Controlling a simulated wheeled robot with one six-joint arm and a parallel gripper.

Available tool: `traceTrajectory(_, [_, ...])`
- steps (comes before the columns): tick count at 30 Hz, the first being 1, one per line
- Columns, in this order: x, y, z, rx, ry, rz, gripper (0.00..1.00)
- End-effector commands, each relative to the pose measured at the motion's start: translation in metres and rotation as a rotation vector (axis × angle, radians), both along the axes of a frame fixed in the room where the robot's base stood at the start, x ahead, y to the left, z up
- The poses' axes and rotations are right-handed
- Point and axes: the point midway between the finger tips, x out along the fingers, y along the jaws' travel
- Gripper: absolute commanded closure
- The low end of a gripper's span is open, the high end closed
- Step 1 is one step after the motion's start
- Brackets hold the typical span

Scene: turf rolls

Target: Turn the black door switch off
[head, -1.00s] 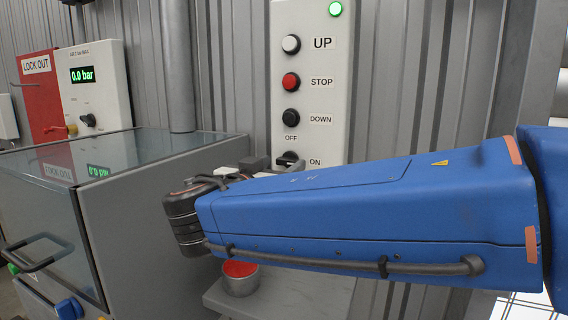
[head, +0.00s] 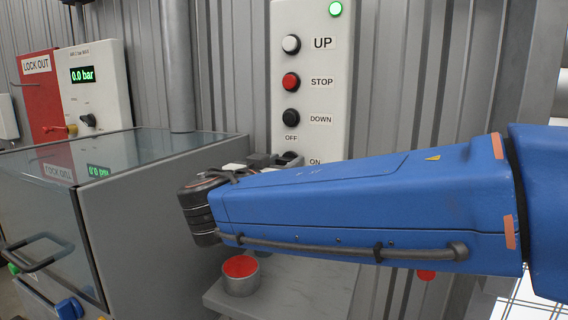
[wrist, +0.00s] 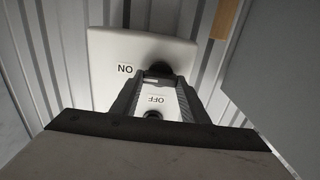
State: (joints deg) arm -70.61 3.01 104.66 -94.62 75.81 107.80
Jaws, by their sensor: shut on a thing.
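The black door switch (head: 290,156) sits low on the white control panel, between its OFF and ON labels, and is partly hidden by my gripper (head: 262,161) and arm. In the wrist view the panel appears upside down. There the dark switch knob (wrist: 160,66) is at the fingertips of my gripper (wrist: 161,76), with the ON label to its left and the OFF label between the fingers. My gripper is shut on the knob. The knob's exact angle is hard to tell.
The white panel (head: 340,60) also carries UP, STOP and DOWN buttons and a lit green lamp above the switch. A grey cabinet (head: 130,200) stands close on the left. A cup with a red top (head: 240,275) sits on a grey ledge below my arm.

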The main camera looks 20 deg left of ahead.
Motion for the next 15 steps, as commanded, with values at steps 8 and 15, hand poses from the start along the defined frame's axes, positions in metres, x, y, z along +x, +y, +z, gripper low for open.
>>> traceTrajectory(8, [-0.0001,0.0004,-0.0002,-0.098,0.008,0.0,0.82])
traceTrajectory(15, [-0.0001,0.0013,-0.0004,-0.289,0.023,0.0,0.82])
